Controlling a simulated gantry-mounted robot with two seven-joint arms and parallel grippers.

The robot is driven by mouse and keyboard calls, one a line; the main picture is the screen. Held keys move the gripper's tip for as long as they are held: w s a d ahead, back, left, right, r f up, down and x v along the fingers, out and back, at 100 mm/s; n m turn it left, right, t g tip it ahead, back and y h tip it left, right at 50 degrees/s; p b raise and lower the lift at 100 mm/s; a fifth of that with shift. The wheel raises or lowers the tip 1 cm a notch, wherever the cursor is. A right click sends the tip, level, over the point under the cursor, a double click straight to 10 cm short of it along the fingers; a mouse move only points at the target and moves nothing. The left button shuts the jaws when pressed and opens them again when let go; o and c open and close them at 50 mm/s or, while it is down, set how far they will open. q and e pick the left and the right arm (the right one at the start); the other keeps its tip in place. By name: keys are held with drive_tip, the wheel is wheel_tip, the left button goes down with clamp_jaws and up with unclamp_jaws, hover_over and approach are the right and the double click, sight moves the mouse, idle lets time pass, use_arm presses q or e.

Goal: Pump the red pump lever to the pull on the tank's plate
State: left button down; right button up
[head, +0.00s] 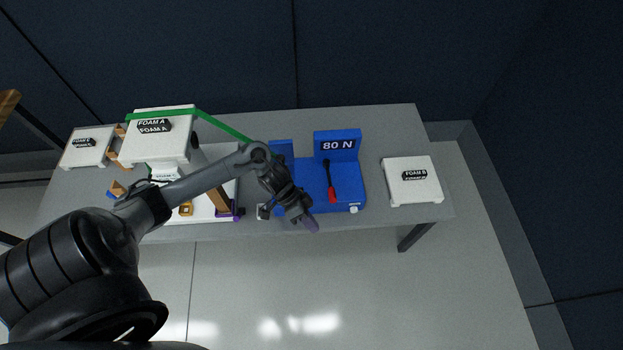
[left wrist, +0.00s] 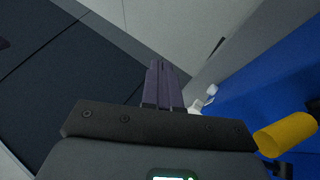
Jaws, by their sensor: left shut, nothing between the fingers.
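The blue pump unit (head: 313,185) stands on the table right of centre, with an upright plate (head: 337,146) marked "80 N" at its back. The pump lever (head: 332,195) has a dark shaft and a red grip; it leans toward the front edge of the unit. My left gripper (head: 310,225) has purple fingers, shut and empty. It appears over the front left corner of the unit, left of the red grip and apart from it. In the left wrist view the shut fingers (left wrist: 162,85) point away from the blue unit (left wrist: 262,95). The right gripper is not in view.
A white block marked "FOAM B" (head: 413,180) sits right of the unit. Another white block, "FOAM A" (head: 157,149), is at the left, with a green bar (head: 225,126) running toward the unit. A yellow cylinder (left wrist: 285,135) shows in the left wrist view.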

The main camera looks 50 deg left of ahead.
use_arm(q)
drive_tip(key=w+a+r+t+y+p, duration=0.1)
drive_tip(key=w+a+r+p, duration=0.2)
drive_tip(key=r, duration=0.5)
drive_tip(key=w+a+r+t+y+p, duration=0.1)
drive_tip(key=w+a+r+p, duration=0.2)
drive_tip(key=w+a+r, duration=0.2)
wheel_tip(320, 180, up, 4)
drive_tip(key=shift+w+a+r, duration=0.15)
drive_tip(key=shift+w+a, duration=0.15)
drive_tip(key=shift+a, duration=0.7)
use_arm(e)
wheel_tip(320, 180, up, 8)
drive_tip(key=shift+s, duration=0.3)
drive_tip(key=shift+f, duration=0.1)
use_arm(q)
drive_tip(key=b, duration=0.2)
hover_over(329, 190)
drive_tip(key=f, duration=0.7)
drive_tip(key=shift+w+a+f, duration=0.25)
drive_tip(key=shift+w+f, duration=0.1)
drive_tip(key=f, duration=0.3)
drive_tip(key=shift+s+d, duration=0.25)
drive_tip(key=shift+s, duration=0.15)
drive_tip(key=shift+s+f, duration=0.15)
drive_tip(key=shift+f, duration=0.4)
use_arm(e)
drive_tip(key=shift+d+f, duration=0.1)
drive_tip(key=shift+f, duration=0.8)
